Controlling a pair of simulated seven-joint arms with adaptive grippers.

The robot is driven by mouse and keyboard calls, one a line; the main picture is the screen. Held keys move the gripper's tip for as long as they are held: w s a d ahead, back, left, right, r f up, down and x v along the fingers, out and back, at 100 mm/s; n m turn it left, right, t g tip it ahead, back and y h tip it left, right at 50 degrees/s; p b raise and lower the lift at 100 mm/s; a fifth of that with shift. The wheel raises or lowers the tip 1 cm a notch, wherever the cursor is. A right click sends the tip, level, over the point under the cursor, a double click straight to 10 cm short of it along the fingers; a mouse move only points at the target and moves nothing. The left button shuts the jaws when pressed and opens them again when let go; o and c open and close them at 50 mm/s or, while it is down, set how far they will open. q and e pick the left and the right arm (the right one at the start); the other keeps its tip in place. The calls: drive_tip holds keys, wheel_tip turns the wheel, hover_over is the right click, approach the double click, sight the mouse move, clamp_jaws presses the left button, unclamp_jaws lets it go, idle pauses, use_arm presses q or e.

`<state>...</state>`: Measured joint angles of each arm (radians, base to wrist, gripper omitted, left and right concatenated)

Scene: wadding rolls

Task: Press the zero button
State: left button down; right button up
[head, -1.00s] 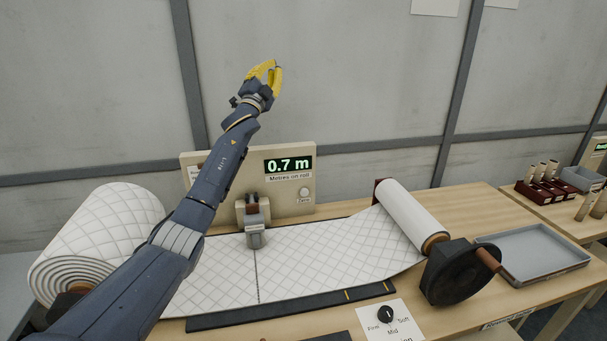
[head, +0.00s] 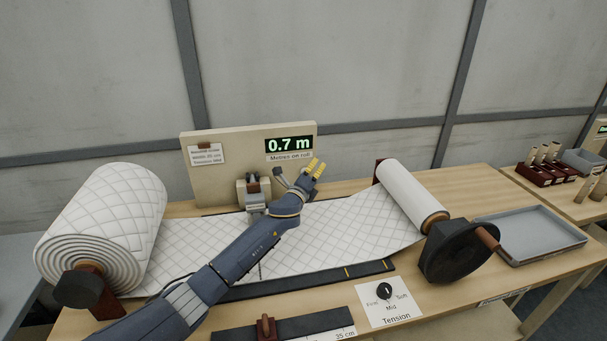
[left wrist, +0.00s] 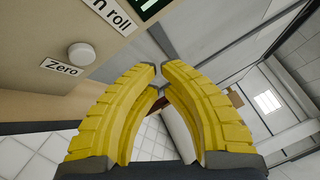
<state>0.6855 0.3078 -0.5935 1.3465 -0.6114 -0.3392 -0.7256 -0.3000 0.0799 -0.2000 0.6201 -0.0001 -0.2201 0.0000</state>
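The zero button is a round pale knob (left wrist: 81,54) on the beige panel (head: 218,136), above a "Zero" label in the left wrist view. In the head view my left gripper hides it. The panel's display (head: 289,145) reads 0.7 m. My left gripper (head: 318,166) has yellow fingers and is in front of the panel's lower right. In the left wrist view its fingertips (left wrist: 160,71) come together with nothing held between them. They are to the right of the button and apart from it in that picture. My right gripper is not in view.
A quilted wadding roll (head: 105,220) stands at the left, its sheet (head: 345,233) running under my left arm to a second roll (head: 408,196) with a dark crank wheel (head: 452,252). A tension dial (head: 384,291) is in front. A grey tray (head: 535,240) is at the right.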

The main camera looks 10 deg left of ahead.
use_arm(q)
drive_tip(key=s+d+f+m, duration=0.1)
drive_tip(key=s+f+m, duration=0.1)
drive_tip(key=s+f, duration=0.2)
wheel_tip(320, 180, down, 3)
drive_tip(key=shift+d+f+g+y, duration=0.2)
drive_tip(key=shift+d+g+y, duration=0.1)
drive_tip(key=shift+d, duration=0.1)
drive_tip(key=shift+a, duration=0.1)
